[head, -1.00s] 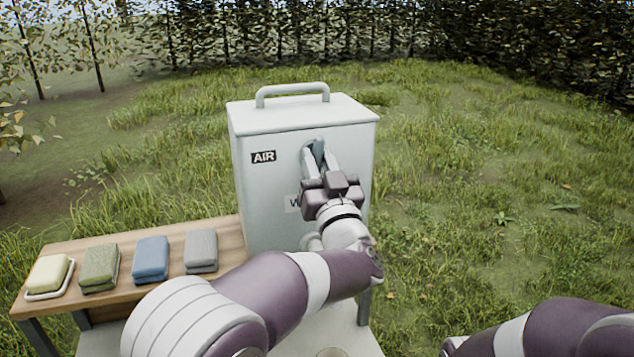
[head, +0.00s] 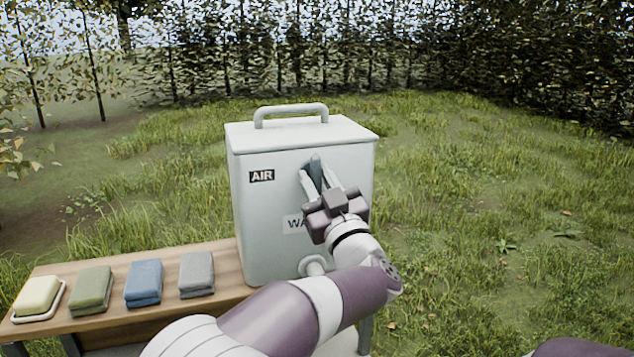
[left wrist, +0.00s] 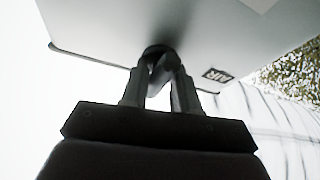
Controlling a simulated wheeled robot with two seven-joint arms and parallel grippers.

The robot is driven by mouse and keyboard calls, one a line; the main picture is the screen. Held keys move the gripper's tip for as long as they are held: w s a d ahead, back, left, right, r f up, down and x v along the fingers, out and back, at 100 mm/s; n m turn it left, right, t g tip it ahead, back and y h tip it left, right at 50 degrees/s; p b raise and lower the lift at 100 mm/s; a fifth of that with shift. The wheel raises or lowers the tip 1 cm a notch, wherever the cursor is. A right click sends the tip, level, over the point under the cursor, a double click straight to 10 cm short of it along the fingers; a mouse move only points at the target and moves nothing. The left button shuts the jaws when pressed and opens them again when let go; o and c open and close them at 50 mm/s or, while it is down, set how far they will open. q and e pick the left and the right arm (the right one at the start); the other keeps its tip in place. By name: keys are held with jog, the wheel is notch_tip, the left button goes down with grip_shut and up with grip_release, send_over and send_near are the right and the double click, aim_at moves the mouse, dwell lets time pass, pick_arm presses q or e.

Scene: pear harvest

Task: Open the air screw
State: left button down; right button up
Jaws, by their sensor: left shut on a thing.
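The white water container (head: 265,215) stands upright on the wooden bench, with an "AIR" label (head: 261,176) high on its front. The air screw (head: 316,168), a grey-blue piece, sits on the front to the right of that label. My left gripper (head: 318,178) is shut on the air screw, one finger on each side, reaching up from the lower right. In the left wrist view the air screw (left wrist: 157,62) is dark between the two fingertips, against the container front. My right gripper is out of view.
A white spout (head: 314,265) is low on the container front, partly behind my left arm. Yellow soap on a dish (head: 38,297) and folded green (head: 91,290), blue (head: 143,283) and grey cloths (head: 196,275) lie on the bench (head: 215,258). Grass lies open to the right.

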pick_arm(q)
jog(key=shift+r, duration=0.1)
jog(key=c, duration=0.9)
grip_release()
jog(key=shift+d, duration=0.1)
jog(key=shift+s+d+f, duration=0.1)
jog(key=shift+s+f, duration=0.1)
jog(key=shift+f, duration=0.05)
jog(key=b+v, duration=0.3)
jog(key=v, duration=0.9)
jog(key=shift+s, duration=0.15)
